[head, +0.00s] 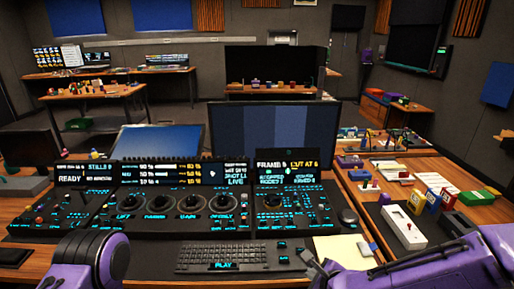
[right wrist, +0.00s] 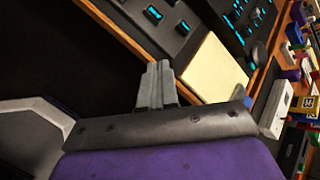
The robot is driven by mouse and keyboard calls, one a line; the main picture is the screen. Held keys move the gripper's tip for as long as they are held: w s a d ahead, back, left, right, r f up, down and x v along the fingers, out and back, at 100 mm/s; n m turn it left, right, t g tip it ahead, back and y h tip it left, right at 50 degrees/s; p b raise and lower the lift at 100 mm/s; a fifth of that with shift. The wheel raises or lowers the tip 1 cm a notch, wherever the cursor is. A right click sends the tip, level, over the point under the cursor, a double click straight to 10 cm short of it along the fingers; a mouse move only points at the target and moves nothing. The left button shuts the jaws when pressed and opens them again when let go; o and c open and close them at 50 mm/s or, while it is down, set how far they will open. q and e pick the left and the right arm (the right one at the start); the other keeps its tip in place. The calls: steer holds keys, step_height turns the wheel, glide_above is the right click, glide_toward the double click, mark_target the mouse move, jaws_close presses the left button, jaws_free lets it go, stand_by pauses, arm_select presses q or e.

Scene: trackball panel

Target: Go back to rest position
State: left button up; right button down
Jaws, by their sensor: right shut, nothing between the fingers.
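My right gripper (head: 309,258) is low in the head view, in front of the console's near edge, beside a pale yellow note pad (head: 343,250). In the right wrist view its grey fingers (right wrist: 158,80) are together with nothing between them. The control panel (head: 180,222), with glowing cyan labels, knobs and joystick, spans the desk. A dark trackball (head: 347,216) sits at its right end. The gripper looks apart from panel and pad. My left arm shows at the lower left, but its gripper is not in view.
A black keyboard (head: 236,257) lies in front of the panel. Monitors (head: 266,133) stand behind it. On the right, a white box with a lever (head: 403,227) and several coloured blocks crowd the side desk (head: 352,182). Dark open space lies off the desk's front edge in the right wrist view.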

steer(key=s+d+f+n+g+h, duration=0.2)
steer(key=s+d+f+n, duration=0.3)
steer(key=s, duration=0.4)
steer(key=s+d+f+n+g+h, duration=0.1)
steer(key=s+d+f+n+g, duration=0.1)
steer(key=s+d+f+n, duration=0.3)
steer(key=s+d+f+n+g+h, duration=0.1)
steer(key=s+d+f+n, duration=0.4)
steer(key=s+f, duration=0.5)
steer(key=s+n+h, duration=0.1)
steer(key=s+n, duration=0.1)
steer(key=s, duration=0.2)
steer(key=shift+s+d+f+n+g+h, duration=0.2)
steer(key=shift+s+n+g+h, duration=0.1)
steer(key=shift+s+g, duration=0.1)
